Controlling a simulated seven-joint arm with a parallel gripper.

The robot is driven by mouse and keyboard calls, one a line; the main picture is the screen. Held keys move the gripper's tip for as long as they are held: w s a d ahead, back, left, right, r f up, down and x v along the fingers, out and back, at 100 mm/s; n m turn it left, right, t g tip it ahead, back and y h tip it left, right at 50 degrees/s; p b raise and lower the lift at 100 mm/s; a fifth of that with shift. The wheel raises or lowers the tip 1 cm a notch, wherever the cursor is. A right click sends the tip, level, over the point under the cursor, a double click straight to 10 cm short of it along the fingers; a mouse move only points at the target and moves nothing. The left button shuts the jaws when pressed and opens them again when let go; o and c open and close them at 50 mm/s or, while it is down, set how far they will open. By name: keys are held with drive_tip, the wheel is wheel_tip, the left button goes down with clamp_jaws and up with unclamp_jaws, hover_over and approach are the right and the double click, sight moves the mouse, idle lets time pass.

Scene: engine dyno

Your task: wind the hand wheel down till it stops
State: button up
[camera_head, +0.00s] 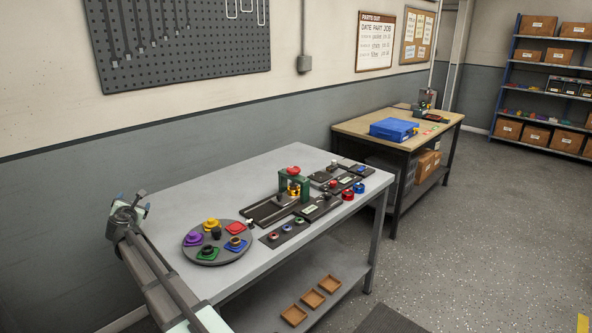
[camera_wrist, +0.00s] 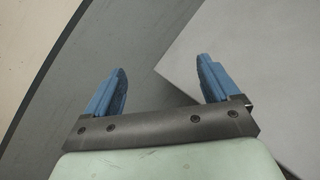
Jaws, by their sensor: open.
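A small green press (camera_head: 293,185) stands near the middle of the grey workbench. A red round part on its top looks like the hand wheel (camera_head: 293,169); it is too small to make out its spokes or handle. A dark screw or ram and a yellow part show inside the frame. My gripper (camera_head: 133,203) is at the left end of the bench, well to the left of the press. In the wrist view my gripper (camera_wrist: 162,76) has its two blue fingers wide apart with nothing between them. The press and wheel do not show in that view.
A round grey turntable (camera_head: 217,258) with coloured parts stands between my gripper and the press. Dark trays (camera_head: 319,208) and red and blue pieces lie right of the press. The back left of the bench (camera_head: 215,192) is clear. A second table with a blue case (camera_head: 393,129) stands beyond.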

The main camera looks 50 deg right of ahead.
drive_tip(key=s+d+g+h, duration=0.1)
drive_tip(key=s+d+h, duration=0.15)
drive_tip(key=d, duration=0.95)
drive_tip(key=m+g+h, duration=0.4)
drive_tip(key=g+h, duration=0.4)
drive_tip(key=g, duration=0.2)
approach(297, 167)
drive_tip(key=d, duration=0.3)
drive_tip(key=w+d, duration=0.1)
drive_tip(key=d, duration=0.2)
drive_tip(key=w+d, duration=0.1)
drive_tip(key=d, duration=0.2)
drive_tip(key=shift+w+d+f, duration=0.1)
drive_tip(key=shift+d+f, duration=0.2)
drive_tip(key=c, duration=1)
drive_tip(key=shift+w+m+g, duration=0.1)
drive_tip(key=shift+m+g, duration=0.2)
drive_tip(key=shift+c, duration=0.3)
